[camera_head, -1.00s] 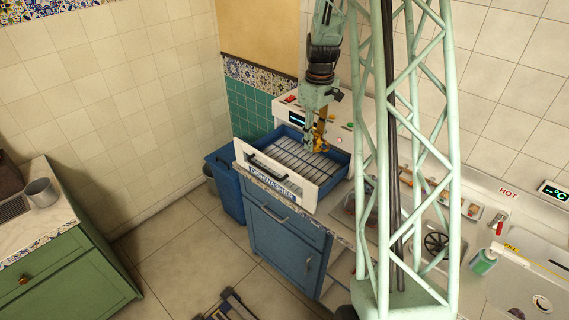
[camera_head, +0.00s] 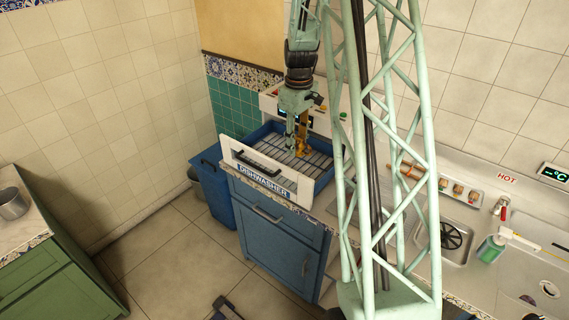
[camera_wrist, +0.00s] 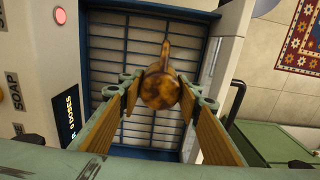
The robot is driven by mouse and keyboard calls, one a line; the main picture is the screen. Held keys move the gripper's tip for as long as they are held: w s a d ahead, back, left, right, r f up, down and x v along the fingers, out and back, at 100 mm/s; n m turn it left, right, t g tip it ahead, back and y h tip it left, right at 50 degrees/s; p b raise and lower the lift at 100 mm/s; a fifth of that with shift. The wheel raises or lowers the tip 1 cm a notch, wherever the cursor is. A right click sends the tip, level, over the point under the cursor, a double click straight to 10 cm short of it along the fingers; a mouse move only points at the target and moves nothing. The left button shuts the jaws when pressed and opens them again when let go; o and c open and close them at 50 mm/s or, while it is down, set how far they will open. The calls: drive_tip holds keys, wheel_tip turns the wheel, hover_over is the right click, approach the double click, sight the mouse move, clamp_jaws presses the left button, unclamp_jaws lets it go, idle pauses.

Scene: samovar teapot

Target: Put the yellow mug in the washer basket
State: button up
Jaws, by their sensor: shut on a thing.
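The yellow mug (camera_wrist: 162,88), mottled yellow-brown, sits between my fingertips in the wrist view, its handle pointing up in the picture. My gripper (camera_head: 296,147) points down and is shut on it. In the head view the small yellow mug (camera_head: 300,152) shows partly behind my fingers. The washer basket (camera_head: 318,163) is a blue-rimmed, slatted rack in the pulled-out dishwasher drawer. My gripper and the mug are over it. The slats (camera_wrist: 125,45) fill the wrist view behind the mug. Whether the mug touches them I cannot tell.
The white drawer front marked DISHWASHER (camera_head: 262,182) stands on the near-left side. The control panel with a red light (camera_wrist: 60,15) lies to the left in the wrist view. A sink (camera_head: 452,237) is at the right. A grey pot (camera_head: 12,204) stands on the left counter.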

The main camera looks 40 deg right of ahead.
idle(0.3)
drive_tip(key=shift+f, duration=3.1)
drive_tip(key=shift+f, duration=0.1)
drive_tip(key=shift+f+b, duration=0.3)
drive_tip(key=shift+f, duration=1.5)
drive_tip(key=shift+f, duration=0.1)
drive_tip(key=o, duration=0.9)
